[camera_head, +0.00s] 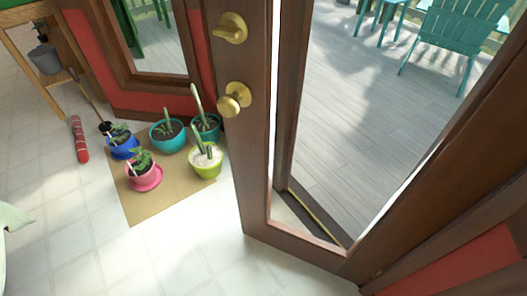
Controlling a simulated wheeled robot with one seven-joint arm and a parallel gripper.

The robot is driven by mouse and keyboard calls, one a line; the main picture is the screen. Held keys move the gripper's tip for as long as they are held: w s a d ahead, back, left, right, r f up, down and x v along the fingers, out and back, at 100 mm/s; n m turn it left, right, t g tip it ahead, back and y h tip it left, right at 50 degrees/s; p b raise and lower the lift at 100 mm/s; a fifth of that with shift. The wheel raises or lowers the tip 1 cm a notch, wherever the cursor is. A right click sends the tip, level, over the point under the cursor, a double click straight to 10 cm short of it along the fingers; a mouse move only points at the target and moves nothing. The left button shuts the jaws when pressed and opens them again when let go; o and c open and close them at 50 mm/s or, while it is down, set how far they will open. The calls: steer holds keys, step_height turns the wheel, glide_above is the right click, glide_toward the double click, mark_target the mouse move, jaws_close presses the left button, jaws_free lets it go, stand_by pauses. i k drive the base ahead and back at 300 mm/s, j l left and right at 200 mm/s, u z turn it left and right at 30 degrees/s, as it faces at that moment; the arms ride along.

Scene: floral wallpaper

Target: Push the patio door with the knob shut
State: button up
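The patio door (255,190) is a brown wooden frame with a large glass pane. It stands ajar, swung into the room, with its hinge side toward the lower right. A round brass knob (235,100) is on its free edge, with a brass deadbolt fitting (230,28) above it. Behind the door are the doorway's sill (318,215) and a grey plank deck outside. My gripper is not in view.
Several potted plants, including a pink pot (145,178) and a lime pot (206,163), stand on a tan mat (138,209) left of the door. A red rolled object (79,140) lies farther left. Pale tiled floor in front is clear. Teal chairs (455,38) stand outside.

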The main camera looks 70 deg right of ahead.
mark_target(484, 143)
steer(key=k+j+z, duration=0.1)
steer(key=j+z, duration=0.25)
steer(key=k+j+z, duration=0.1)
steer(key=j+z, duration=0.25)
steer(key=j, duration=0.15)
steer(key=k+j+z, duration=0.3)
steer(key=i+j+z, duration=0.1)
steer(key=z, duration=1.55)
